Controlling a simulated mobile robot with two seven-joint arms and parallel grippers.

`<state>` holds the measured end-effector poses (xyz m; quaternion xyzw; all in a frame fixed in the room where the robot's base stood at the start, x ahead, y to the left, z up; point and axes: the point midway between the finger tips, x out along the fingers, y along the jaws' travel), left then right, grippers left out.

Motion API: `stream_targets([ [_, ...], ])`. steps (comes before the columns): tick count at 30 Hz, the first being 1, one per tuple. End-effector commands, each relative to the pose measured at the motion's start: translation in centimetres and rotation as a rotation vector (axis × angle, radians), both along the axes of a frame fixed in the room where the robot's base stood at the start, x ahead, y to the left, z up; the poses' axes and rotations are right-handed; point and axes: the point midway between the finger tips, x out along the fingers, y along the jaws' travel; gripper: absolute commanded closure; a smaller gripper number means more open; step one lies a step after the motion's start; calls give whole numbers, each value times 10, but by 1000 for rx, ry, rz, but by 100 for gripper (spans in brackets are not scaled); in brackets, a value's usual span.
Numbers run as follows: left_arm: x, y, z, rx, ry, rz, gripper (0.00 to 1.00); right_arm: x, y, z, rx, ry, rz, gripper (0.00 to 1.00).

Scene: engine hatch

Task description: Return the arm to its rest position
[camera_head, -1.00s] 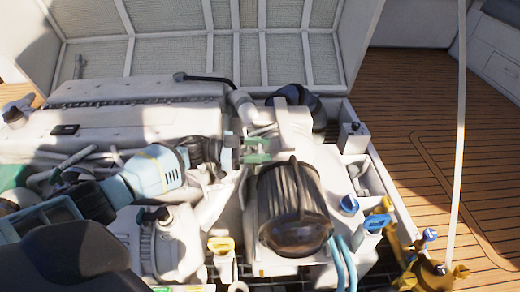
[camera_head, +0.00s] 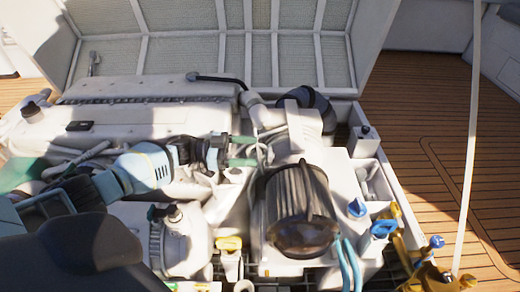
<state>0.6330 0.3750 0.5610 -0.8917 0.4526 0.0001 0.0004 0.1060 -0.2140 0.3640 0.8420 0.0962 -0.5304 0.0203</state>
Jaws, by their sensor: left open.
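My left arm (camera_head: 145,168), light blue and black, reaches in from the left over the engine (camera_head: 125,115). My left gripper (camera_head: 247,151) is open, with its green fingers apart and pointing right. No object shows held between the fingers. They are in front of pale pipes, just up and left of the dark ribbed cylinder (camera_head: 302,207). I cannot tell whether they touch anything. My right gripper is not in view.
The raised hatch lid (camera_head: 215,45) stands behind the engine. A blue cap (camera_head: 356,207), a blue handle (camera_head: 383,228) and a yellow handle (camera_head: 229,243) are near the front. Wooden deck (camera_head: 430,120) lies to the right, crossed by a pale pole (camera_head: 469,150).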

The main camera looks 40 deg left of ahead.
Motion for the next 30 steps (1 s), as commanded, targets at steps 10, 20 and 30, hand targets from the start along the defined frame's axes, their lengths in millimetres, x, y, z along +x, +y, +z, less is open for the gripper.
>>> stream_targets([
  [10, -8, 11, 0, 0, 0, 0, 29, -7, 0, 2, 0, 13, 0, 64],
  [20, -8, 10, 0, 0, 0, 0, 29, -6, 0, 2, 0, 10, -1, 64],
  [30, -35, -26, 3, -20, -8, 64, 29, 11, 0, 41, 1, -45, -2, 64],
])
